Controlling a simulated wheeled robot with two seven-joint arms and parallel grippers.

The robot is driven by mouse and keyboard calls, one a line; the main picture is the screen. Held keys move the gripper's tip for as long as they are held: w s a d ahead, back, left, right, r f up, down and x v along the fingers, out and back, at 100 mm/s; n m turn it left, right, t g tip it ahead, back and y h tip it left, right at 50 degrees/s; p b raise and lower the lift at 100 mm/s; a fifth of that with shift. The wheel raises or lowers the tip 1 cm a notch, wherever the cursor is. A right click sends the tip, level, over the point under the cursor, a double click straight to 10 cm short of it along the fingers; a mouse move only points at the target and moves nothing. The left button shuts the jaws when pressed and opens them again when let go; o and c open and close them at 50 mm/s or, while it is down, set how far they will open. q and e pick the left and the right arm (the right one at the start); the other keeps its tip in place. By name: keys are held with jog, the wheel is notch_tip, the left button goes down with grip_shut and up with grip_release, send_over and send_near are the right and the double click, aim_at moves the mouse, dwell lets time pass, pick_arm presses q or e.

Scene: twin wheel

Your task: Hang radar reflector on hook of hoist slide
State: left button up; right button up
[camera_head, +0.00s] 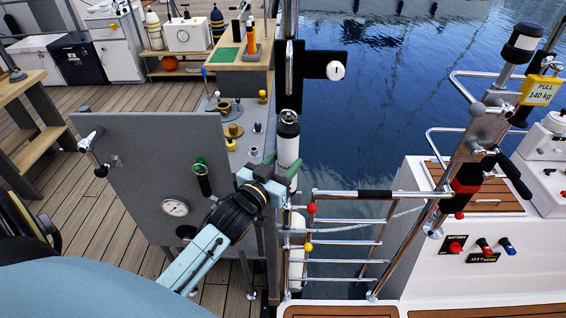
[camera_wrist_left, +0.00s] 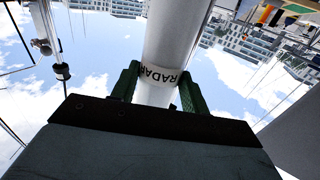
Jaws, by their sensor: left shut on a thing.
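The radar reflector (camera_head: 288,143) is a white upright cylinder with a black, ringed top, in the middle of the head view. My left gripper (camera_head: 275,182) is shut on its lower part. In the left wrist view the white tube (camera_wrist_left: 180,35), lettered RADAR, runs between the two green fingers (camera_wrist_left: 158,90). A black bracket (camera_head: 318,66) with a white round knob sits on a vertical metal pole (camera_head: 291,25) just above the reflector; it looks like the hoist slide. I cannot make out its hook. My right gripper is not in view.
A grey panel (camera_head: 140,185) with a gauge stands left of the reflector. A rail ladder (camera_head: 345,240) stands below right, and a boat deck with a slanted post (camera_head: 468,160) lies at the right. Open water (camera_head: 400,110) lies right of the pole.

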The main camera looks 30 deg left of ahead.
aim_at(283, 160)
pick_arm(q)
jog(key=shift+w+a, duration=0.4)
jog(key=shift+w, duration=0.3)
jog(key=shift+w+a+f, duration=0.25)
jog(key=shift+w+f, duration=0.15)
jog(key=shift+f, duration=0.05)
dwell(0.7)
jog(key=shift+a+f+b, duration=0.1)
jog(key=shift+f+b, duration=0.15)
jog(key=shift+b, duration=0.05)
dwell(0.4)
jog(key=shift+w+f, duration=0.15)
jog(key=shift+w, duration=0.1)
dwell(0.5)
jog(key=o, duration=1.5)
jog(key=shift+s, duration=0.1)
